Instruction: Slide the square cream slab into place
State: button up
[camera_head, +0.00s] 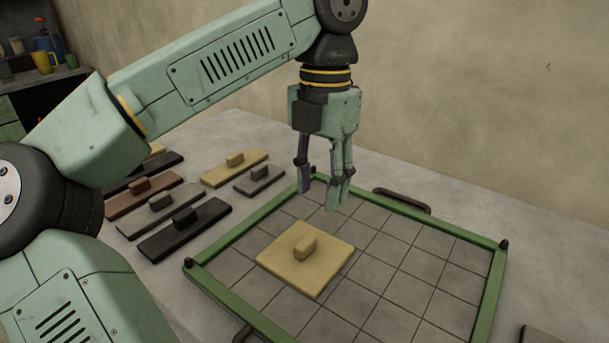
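The square cream slab (291,267) lies flat inside the green-framed grid tray (440,222), towards the tray's left side. It has a small raised cream handle block (306,247) in its middle. My gripper (320,196) hangs above the far left part of the tray, pointing down. It is behind and above the slab, apart from it. Its fingers are spread with a gap between them and nothing is held. The tray's other grid squares in view look bare.
Several dark, brown and cream slabs with handle blocks lie left of the tray, including a black one (186,228) and a long cream one (235,168). A dark piece (538,335) shows at the bottom right. The tray has a raised rim and a dark far handle (402,199).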

aim_at(306, 240)
jog(key=shift+y, duration=0.3)
jog(key=f, duration=0.3)
jog(key=a+f, duration=0.1)
jog(key=f, duration=0.3)
jog(key=a+f, duration=0.1)
jog(key=f, duration=0.2)
jog(key=shift+s+f, duration=0.4)
jog(key=shift+c, duration=0.2)
grip_shut()
